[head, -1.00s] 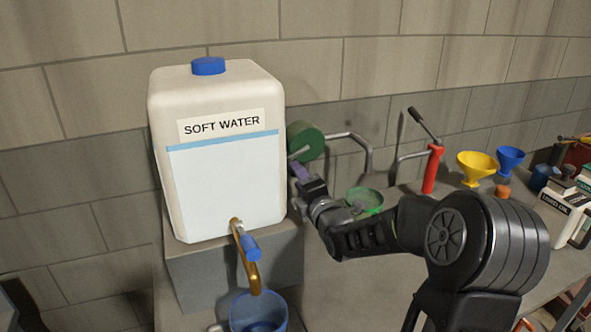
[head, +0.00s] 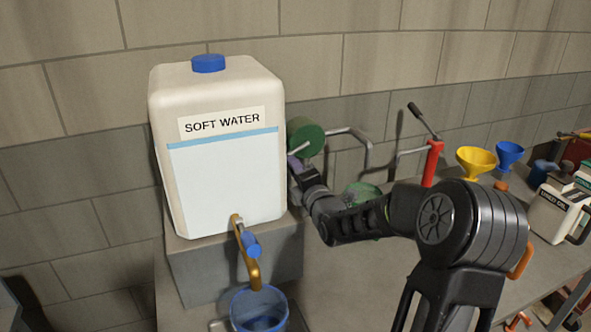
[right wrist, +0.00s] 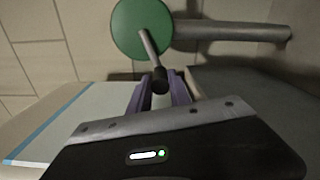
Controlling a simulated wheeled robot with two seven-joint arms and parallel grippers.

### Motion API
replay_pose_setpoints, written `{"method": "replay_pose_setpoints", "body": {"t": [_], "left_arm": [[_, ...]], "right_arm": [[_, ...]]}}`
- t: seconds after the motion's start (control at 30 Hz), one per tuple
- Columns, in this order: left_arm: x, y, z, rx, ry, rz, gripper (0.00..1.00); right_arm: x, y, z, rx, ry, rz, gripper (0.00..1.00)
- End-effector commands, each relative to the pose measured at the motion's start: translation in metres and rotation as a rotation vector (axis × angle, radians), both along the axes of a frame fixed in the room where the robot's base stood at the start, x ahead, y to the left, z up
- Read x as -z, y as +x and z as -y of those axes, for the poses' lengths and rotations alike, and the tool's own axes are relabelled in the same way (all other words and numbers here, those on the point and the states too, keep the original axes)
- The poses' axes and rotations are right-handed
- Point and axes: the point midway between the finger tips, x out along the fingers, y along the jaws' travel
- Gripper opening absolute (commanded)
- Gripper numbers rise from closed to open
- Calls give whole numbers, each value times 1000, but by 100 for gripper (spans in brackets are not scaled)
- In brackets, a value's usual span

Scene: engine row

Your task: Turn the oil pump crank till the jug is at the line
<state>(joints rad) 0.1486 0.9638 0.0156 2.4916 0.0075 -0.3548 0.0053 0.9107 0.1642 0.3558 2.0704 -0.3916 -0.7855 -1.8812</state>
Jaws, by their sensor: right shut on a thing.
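The oil pump is a green drum (head: 307,137) with a grey pipe on the wall side, right of the water tank. It also shows in the right wrist view (right wrist: 138,27). Its crank arm (right wrist: 150,47) is a thin grey rod ending in a black handle (right wrist: 160,78). My right gripper (right wrist: 160,88) has purple fingers and is shut on this handle. In the head view the gripper (head: 296,164) is partly hidden by the tank. The greenish see-through jug (head: 364,189) stands below the pipe, largely behind my right arm; its line and level cannot be made out. My left gripper is out of view.
A white soft water tank (head: 222,195) stands on a grey block (head: 240,272), its brass tap above a blue bucket (head: 258,308). A red hand pump (head: 433,163), yellow funnel (head: 475,161), blue funnel (head: 509,154) and white can (head: 556,212) stand at right.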

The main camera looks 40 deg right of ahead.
Motion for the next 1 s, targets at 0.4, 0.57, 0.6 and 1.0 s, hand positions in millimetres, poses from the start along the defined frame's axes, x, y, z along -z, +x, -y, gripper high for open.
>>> {"method": "replay_pose_setpoints", "body": {"t": [0.4,0.57,0.6,1.0], "left_arm": [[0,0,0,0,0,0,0],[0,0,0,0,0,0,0],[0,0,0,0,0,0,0],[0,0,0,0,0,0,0]], "right_arm": [[0,0,0,0,0,0,0],[0,0,0,0,0,0,0],[0,0,0,0,0,0,0],[0,0,0,0,0,0,0]]}}
